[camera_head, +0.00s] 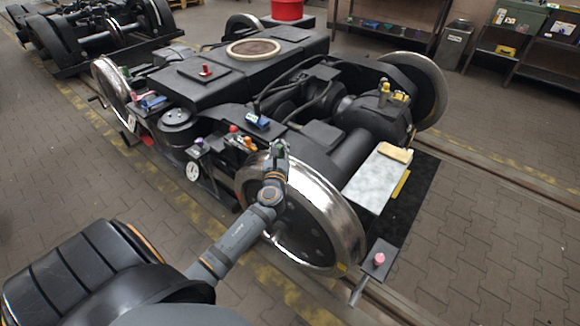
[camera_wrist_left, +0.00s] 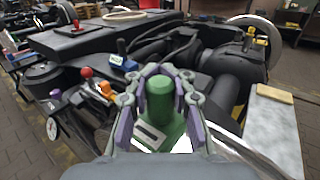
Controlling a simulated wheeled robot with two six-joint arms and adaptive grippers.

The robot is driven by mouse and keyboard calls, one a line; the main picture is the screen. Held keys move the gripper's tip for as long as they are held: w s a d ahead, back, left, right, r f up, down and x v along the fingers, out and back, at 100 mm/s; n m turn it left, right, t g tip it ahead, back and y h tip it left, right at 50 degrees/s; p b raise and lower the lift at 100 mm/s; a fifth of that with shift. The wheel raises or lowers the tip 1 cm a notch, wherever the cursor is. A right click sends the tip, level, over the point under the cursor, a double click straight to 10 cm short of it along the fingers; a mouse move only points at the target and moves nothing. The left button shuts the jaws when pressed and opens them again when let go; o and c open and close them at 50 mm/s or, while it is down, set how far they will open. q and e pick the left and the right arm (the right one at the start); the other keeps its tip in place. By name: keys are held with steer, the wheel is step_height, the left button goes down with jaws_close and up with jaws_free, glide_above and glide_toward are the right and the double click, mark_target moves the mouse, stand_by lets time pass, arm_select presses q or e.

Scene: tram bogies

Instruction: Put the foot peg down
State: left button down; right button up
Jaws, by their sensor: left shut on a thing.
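My left gripper (camera_head: 279,149) is at the top of the near shiny wheel (camera_head: 318,215), in front of the bogie frame. In the left wrist view its two fingers close around a green peg (camera_wrist_left: 160,100) with a rounded top and a pale slotted plate at its lower front. The peg's lower end is hidden, so I cannot tell whether it touches anything. A pink peg (camera_head: 379,258) stands on a small dark plate (camera_head: 383,248) right of the wheel. Which peg is the foot peg cannot be told. My right gripper is not in view.
Red (camera_wrist_left: 86,72) and orange (camera_wrist_left: 106,89) knobs and a dial gauge (camera_head: 193,171) stand left of the gripper. A blue block (camera_head: 258,121) lies behind it. A pale board (camera_head: 376,180) with a yellow sponge-like block (camera_head: 396,153) lies to the right.

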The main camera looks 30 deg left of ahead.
arm_select(q)
steer(key=f, duration=0.1)
steer(key=w+d+f, duration=0.1)
steer(key=f+b, duration=0.1)
steer(key=shift+w+d+f, duration=0.2)
steer(key=shift+w+d, duration=0.05)
steer(key=shift+d, duration=0.15)
steer(key=shift+w+d+f, duration=0.15)
steer(key=shift+w+d+f+b, duration=0.1)
steer(key=shift+d+f+b, duration=0.05)
steer(key=shift+f+b, duration=0.15)
step_height(320, 180, down, 3)
steer(key=shift+d+r+b, duration=0.1)
steer(key=shift+b, duration=0.75)
steer(key=shift+w+f, duration=0.1)
steer(key=shift+f, duration=0.1)
steer(key=shift+r, duration=0.1)
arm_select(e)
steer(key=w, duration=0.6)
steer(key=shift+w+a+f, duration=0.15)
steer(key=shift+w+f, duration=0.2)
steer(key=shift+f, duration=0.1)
